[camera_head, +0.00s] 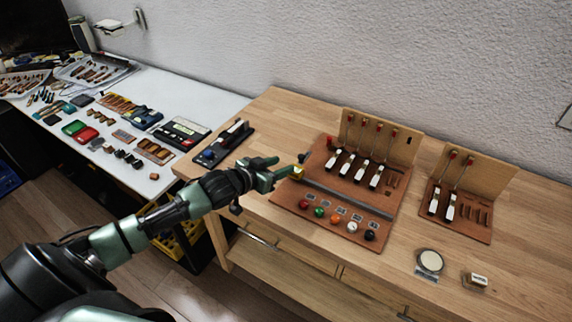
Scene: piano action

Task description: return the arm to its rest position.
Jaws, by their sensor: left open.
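My left arm comes in from the lower left, and its green gripper (284,167) is over the left edge of the brown mat (290,205) on the wooden workbench. The gripper is open. My right gripper is not in view.
The mat holds colored balls (335,219) and a grey bar (350,199). Two upright wooden boards (380,125) (480,172) carry hammer-like parts. A round disc (430,262) and small block (476,281) lie front right. A white table (190,92) with many parts stands left.

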